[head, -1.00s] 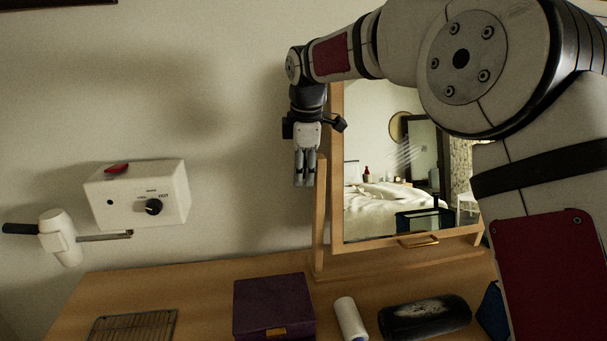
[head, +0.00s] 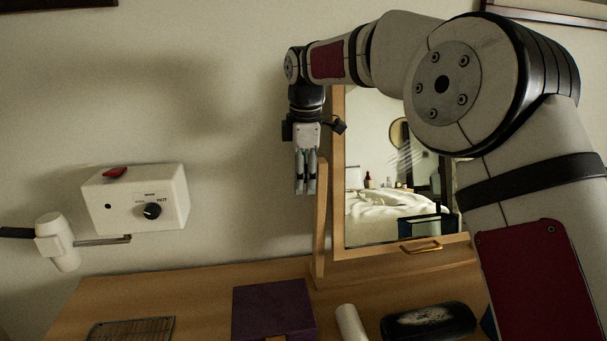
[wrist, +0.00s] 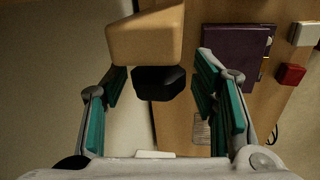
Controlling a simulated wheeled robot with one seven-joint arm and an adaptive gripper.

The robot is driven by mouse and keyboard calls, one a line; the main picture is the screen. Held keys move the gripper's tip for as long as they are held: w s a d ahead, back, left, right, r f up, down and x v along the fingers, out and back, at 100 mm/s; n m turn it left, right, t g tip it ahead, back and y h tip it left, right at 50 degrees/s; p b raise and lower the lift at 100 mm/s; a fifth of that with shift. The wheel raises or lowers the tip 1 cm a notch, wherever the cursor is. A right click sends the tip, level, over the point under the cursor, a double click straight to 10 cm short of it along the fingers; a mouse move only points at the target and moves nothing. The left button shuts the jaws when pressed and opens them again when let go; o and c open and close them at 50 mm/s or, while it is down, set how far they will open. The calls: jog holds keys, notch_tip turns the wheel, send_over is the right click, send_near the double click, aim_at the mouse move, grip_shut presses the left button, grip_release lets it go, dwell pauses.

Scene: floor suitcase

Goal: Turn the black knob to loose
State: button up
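My gripper (head: 306,190) points straight down beside the top of the mirror stand's left wooden post (head: 320,220). In the wrist view my gripper (wrist: 160,80) is open, with a finger on each side of a black knob (wrist: 158,83). The knob is at the near side of the wooden post top (wrist: 145,38). There are gaps between the knob and both fingers, and neither finger visibly touches it. In the head view my gripper hides this knob. No markings on it can be read.
A white wall box (head: 130,200) at left has its own black dial (head: 152,210) marked HOT. A hair dryer (head: 58,242) hangs beside it. The mirror (head: 390,180) is right of my gripper. A purple box (head: 272,310) and dark case (head: 428,321) lie on the table below.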

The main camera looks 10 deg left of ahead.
aim_at(304, 173)
jog(key=r, duration=0.3)
jog(key=s+r, duration=0.1)
jog(key=r, duration=0.7)
jog(key=shift+s+d, duration=0.2)
jog(key=shift+s, duration=0.1)
jog(key=shift+s+r, duration=0.1)
jog(key=shift+r, duration=0.35)
